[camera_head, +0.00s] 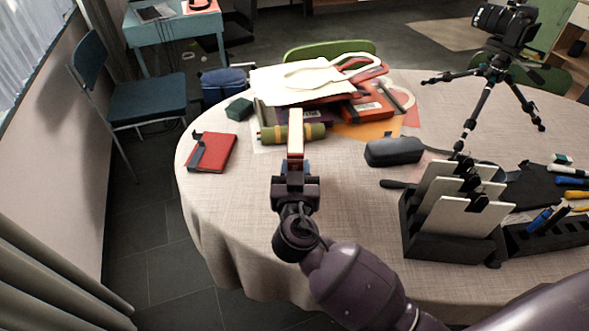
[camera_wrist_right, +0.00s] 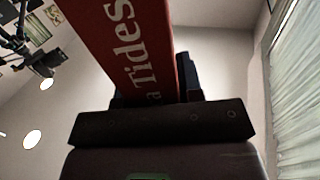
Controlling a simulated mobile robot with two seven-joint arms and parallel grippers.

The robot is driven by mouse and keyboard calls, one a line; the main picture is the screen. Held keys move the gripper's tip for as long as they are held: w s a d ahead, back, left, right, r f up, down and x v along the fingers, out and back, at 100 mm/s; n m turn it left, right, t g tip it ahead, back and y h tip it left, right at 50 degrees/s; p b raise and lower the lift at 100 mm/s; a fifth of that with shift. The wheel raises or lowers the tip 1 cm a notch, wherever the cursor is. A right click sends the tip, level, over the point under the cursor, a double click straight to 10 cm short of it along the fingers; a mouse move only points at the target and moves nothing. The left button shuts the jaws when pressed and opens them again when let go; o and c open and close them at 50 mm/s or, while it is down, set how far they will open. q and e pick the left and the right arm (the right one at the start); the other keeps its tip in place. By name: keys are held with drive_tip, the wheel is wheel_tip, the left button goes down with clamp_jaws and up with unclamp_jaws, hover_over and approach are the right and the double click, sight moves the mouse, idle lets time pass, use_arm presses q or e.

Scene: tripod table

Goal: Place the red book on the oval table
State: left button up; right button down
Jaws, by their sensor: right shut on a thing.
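My right gripper (camera_head: 296,170) is shut on a red book (camera_head: 296,135), held upright and nearly edge-on, with pale page edges showing. In the right wrist view the red book (camera_wrist_right: 130,45) rises from between the jaws, with white lettering on its red face. The gripper and book are over the left part of the oval table (camera_head: 235,225), which has a pale cloth. I cannot tell whether the book's lower edge touches anything. My left gripper is not in view.
Behind the held book lies a stack of books and papers (camera_head: 290,82) with a green-yellow roll (camera_head: 305,132). A red notebook with a dark strap (camera_head: 222,150) lies left. A dark case (camera_head: 393,151), black rack (camera_head: 450,245) and tripod (camera_head: 490,85) stand right. The front-left cloth is clear.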

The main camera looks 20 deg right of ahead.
idle(0.3)
drive_tip(key=shift+f, duration=0.15)
drive_tip(key=c, duration=1.2)
unclamp_jaws()
drive_tip(key=shift+f, duration=0.1)
drive_tip(key=o, duration=0.4)
